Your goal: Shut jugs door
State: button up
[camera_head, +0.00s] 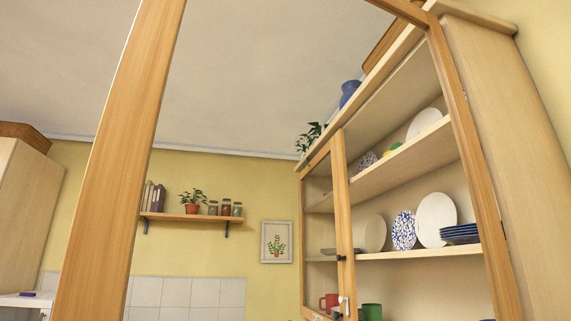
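A wall cabinet (500,130) of pale wood stands on the right. Its near door, a wooden frame (122,150) with a see-through middle, stands wide open toward me, its free upright crossing the left of the view. The hinge-side upright (465,130) runs along the cabinet's right side. The cabinet's far door (341,200) looks shut, with a small pale handle (345,305) low on its edge. I see no label showing which door is the jugs door. My gripper is not in view.
Plates (436,219) and bowls stand on the cabinet shelves, with a red mug (329,301) and a green mug (372,312) below. A blue jug (349,92) stands on top. A wall shelf (190,218) holds jars and a plant.

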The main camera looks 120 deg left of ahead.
aim_at(94, 282)
jog(key=u, duration=2.8)
